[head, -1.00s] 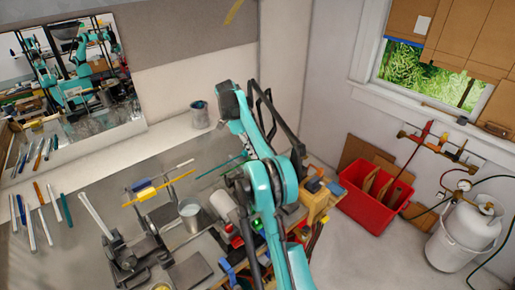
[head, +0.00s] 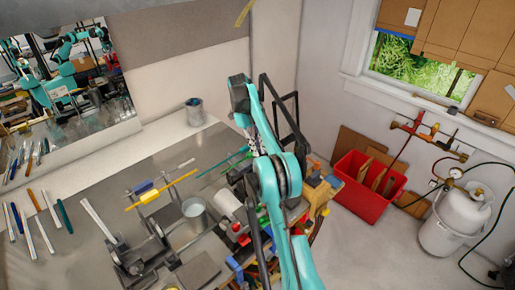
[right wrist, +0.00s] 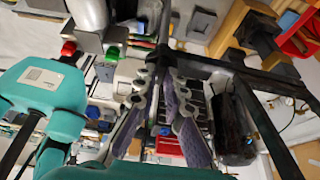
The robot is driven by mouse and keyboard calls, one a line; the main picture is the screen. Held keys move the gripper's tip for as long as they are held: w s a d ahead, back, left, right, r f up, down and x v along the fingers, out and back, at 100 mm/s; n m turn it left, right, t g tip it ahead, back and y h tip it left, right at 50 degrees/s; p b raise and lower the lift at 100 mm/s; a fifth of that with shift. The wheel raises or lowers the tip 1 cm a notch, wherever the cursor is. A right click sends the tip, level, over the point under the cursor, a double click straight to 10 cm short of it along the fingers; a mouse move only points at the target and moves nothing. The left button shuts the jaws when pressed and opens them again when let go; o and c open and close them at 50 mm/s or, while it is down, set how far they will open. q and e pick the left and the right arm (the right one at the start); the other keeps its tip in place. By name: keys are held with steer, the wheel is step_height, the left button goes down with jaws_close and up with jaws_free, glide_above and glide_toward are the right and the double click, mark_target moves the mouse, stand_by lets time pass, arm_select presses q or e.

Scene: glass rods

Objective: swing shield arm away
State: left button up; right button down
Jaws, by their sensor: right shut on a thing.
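The shield arm, seen as a black bar frame (head: 293,112), stands up behind my teal right arm over the bench's right end. In the right wrist view, its dark bars (right wrist: 262,112) run from the fingertips toward the right edge. My right gripper (right wrist: 163,72) is shut on the shield arm near where the bars meet. In the head view, my arm hides most of this gripper and the grip. My left gripper is not in view.
The grey bench (head: 165,165) holds coloured rods, a metal cup (head: 195,214) and a clamp fixture. A can (head: 195,111) stands at the back. A red crate (head: 368,188) and white gas cylinder (head: 460,218) are on the right. Floor between bench and crate is open.

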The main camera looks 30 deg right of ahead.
steer(key=shift+r, duration=0.1)
steer(key=c, duration=1.6)
jaws_free()
steer(key=shift+w, duration=0.1)
